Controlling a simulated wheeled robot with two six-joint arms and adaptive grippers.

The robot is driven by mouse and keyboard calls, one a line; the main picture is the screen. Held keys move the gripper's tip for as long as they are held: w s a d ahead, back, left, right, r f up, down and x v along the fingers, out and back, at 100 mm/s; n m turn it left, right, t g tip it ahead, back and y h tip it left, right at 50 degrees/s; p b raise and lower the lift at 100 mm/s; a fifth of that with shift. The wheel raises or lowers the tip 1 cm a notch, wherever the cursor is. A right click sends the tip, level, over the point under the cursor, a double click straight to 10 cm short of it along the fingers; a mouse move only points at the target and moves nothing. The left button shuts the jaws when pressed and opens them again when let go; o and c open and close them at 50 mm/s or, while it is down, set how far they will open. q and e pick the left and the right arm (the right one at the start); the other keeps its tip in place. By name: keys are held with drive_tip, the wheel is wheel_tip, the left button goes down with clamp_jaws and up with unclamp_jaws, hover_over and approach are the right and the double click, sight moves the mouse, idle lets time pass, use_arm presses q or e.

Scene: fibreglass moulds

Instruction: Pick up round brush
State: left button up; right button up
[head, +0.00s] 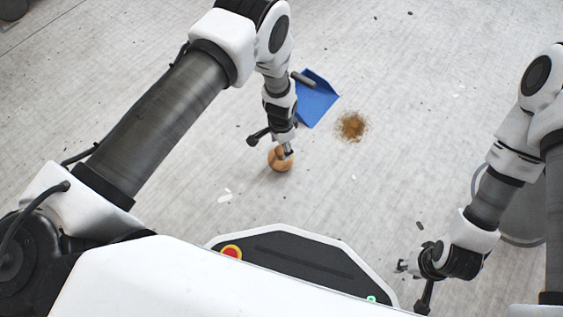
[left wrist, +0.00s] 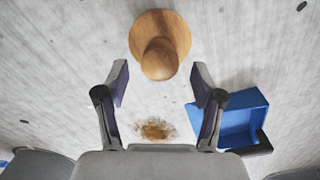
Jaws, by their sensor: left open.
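The round brush (head: 277,164) is a wooden disc with a knob-like handle, on the grey floor in front of my base. In the left wrist view the brush (left wrist: 145,30) is at the top centre, with its knob towards the gap between the fingers. My left gripper (head: 285,152) is right over the brush in the head view and partly hides it. In the left wrist view my left gripper (left wrist: 160,72) is open, one finger each side of the knob, with visible gaps. My right gripper (head: 403,266) is at lower right, away from the brush; its jaw opening is unclear.
A blue dustpan (head: 316,102) lies beyond the brush; it also shows in the left wrist view (left wrist: 232,112). A brown dirt pile (head: 352,126) lies right of it. Small dark and white scraps dot the floor. A grey rounded container (head: 525,213) is partly hidden at right.

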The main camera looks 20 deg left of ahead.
sight(275, 160)
use_arm(q)
wheel_tip(275, 160, down, 3)
drive_tip(key=shift+r+b, duration=0.1)
drive_tip(key=shift+b, duration=0.3)
drive_tip(key=shift+r, duration=0.15)
clamp_jaws()
use_arm(e)
wheel_tip(275, 160, down, 2)
use_arm(q)
drive_tip(key=shift+r+p, duration=0.15)
drive_tip(key=shift+p, duration=0.15)
use_arm(e)
drive_tip(key=shift+r, duration=0.15)
